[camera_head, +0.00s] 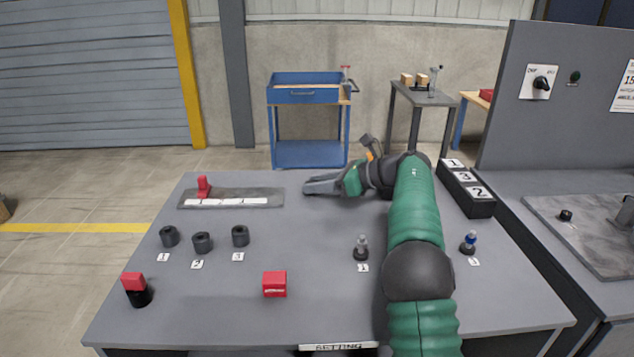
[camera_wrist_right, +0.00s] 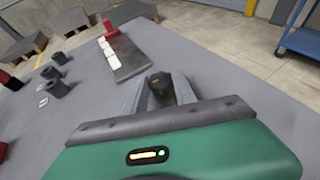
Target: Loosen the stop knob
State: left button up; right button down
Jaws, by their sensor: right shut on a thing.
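My right gripper (camera_head: 308,187) reaches low over the table, just past the right end of a grey rail plate (camera_head: 275,198). In the right wrist view the gripper (camera_wrist_right: 160,92) is shut on a small dark knob-like piece (camera_wrist_right: 160,84) between its fingers. I cannot tell for sure that this is the stop knob; in the head view the fingers hide it. The plate also shows in the wrist view (camera_wrist_right: 128,62), just beyond the fingers, with white labels and a red stop block (camera_wrist_right: 110,28) at its far end. The red block (camera_head: 203,187) stands upright in the head view.
Black cylinders (camera_head: 202,242) with number cards stand at left. A red-topped black piece (camera_head: 136,289) and a red block (camera_head: 275,284) are in front. Small posts (camera_head: 361,248) (camera_head: 468,243) flank my arm. A black numbered box (camera_head: 481,209) is at right. The table's middle is clear.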

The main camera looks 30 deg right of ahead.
jog(key=c, duration=1)
grip_release()
jog(key=shift+d+f, duration=0.1)
jog(key=p+v, duration=0.3)
jog(key=v, duration=1.3)
jog(key=shift+s+d, duration=0.3)
jog(key=shift+s, duration=0.05)
